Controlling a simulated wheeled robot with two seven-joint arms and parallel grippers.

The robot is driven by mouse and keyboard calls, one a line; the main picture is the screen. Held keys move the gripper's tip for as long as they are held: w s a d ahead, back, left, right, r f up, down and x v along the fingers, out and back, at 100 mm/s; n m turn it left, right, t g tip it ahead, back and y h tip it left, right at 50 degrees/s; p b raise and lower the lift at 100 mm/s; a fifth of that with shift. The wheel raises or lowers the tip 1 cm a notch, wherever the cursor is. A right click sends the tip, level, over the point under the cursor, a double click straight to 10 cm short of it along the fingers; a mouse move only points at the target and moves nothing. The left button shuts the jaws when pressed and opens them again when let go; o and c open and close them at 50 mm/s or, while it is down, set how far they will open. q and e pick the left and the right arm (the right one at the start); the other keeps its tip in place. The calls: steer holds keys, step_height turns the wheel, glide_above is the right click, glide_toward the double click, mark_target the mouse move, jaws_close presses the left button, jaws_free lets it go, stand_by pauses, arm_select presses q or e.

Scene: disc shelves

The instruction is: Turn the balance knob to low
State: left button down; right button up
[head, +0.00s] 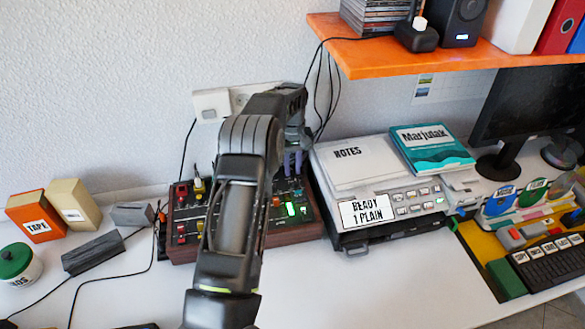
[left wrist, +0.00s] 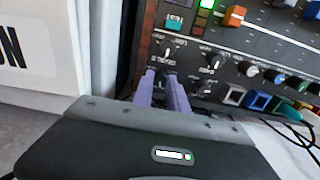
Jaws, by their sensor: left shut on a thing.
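The mixer (head: 297,229) is a dark panel with wooden sides, several knobs, sliders and a lit green display, standing against the wall. My left gripper (head: 293,163) reaches over it, with its purple fingers at the mixer's back right part. In the left wrist view, my left gripper (left wrist: 167,88) is shut on a small dark knob (left wrist: 168,77), which is mostly hidden between the fingertips. The mixer panel (left wrist: 228,78) there shows small printed labels that are too blurred to read surely. The knob's pointer is hidden. My right gripper is not in view.
A printer-like machine (head: 385,214) with a card reading "READY 1 PLAIN" stands close to the mixer's right. An orange shelf (head: 440,52) overhangs at the upper right. An orange tape box (head: 34,217) and a grey block (head: 93,253) lie to the left. The white table in front is mostly clear.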

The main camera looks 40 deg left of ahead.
arm_select(q)
steer(key=n, duration=0.5)
steer(key=shift+b, duration=0.4)
steer(key=c, duration=1.3)
jaws_free()
